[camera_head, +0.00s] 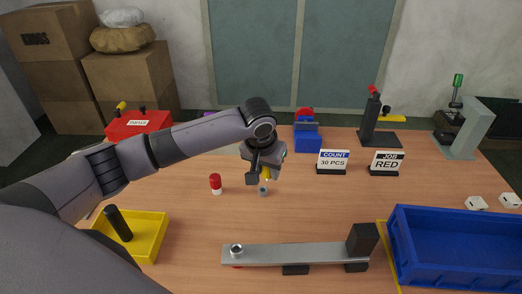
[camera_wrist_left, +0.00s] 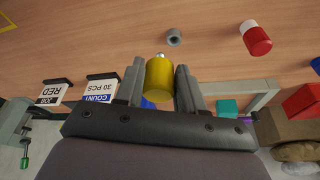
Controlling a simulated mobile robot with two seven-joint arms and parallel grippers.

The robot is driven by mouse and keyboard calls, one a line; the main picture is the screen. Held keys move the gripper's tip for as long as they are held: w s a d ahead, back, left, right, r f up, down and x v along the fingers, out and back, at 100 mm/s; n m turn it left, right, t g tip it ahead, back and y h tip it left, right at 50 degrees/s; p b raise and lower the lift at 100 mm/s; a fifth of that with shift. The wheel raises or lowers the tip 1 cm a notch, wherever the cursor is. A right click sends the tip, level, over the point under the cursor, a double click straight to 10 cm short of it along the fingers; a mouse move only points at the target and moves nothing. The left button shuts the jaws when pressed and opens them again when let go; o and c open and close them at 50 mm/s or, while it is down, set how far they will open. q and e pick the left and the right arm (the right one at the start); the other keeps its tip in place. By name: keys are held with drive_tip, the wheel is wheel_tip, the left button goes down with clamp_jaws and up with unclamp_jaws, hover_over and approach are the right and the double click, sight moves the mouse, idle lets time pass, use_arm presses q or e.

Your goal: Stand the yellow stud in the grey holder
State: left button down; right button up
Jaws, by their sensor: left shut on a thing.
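My left gripper (camera_head: 265,180) is shut on the yellow stud (camera_head: 267,172), held above the table. In the left wrist view the yellow stud (camera_wrist_left: 159,75) sits between the two fingers, with its silver tip pointing away from the gripper. A small grey hollow cylinder (camera_head: 263,191), which looks like the grey holder, stands on the table close to the stud. In the left wrist view this cylinder (camera_wrist_left: 174,37) lies beyond the silver tip, slightly to its right, with a visible gap. My right gripper is not in view.
A red and white stud (camera_head: 215,183) stands left of the grey cylinder. A grey bar with a metal ring (camera_head: 236,250) lies at the front. A yellow tray (camera_head: 150,255) is at left, a blue bin (camera_head: 460,275) at right. COUNT (camera_head: 333,163) and JOB (camera_head: 388,164) signs stand behind.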

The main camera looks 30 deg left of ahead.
use_arm(q)
drive_tip(key=shift+n, duration=0.3)
drive_tip(key=w+a, duration=0.3)
drive_tip(key=shift+w+p, duration=0.15)
drive_tip(key=shift+p, duration=0.15)
drive_tip(key=b, duration=0.2)
hover_over(263, 191)
drive_tip(key=s, duration=0.2)
drive_tip(key=shift+w+d+f, duration=0.1)
drive_tip(key=shift+f, duration=1.85)
drive_tip(key=shift+w+d+f, duration=0.1)
drive_tip(key=shift+f, duration=1.85)
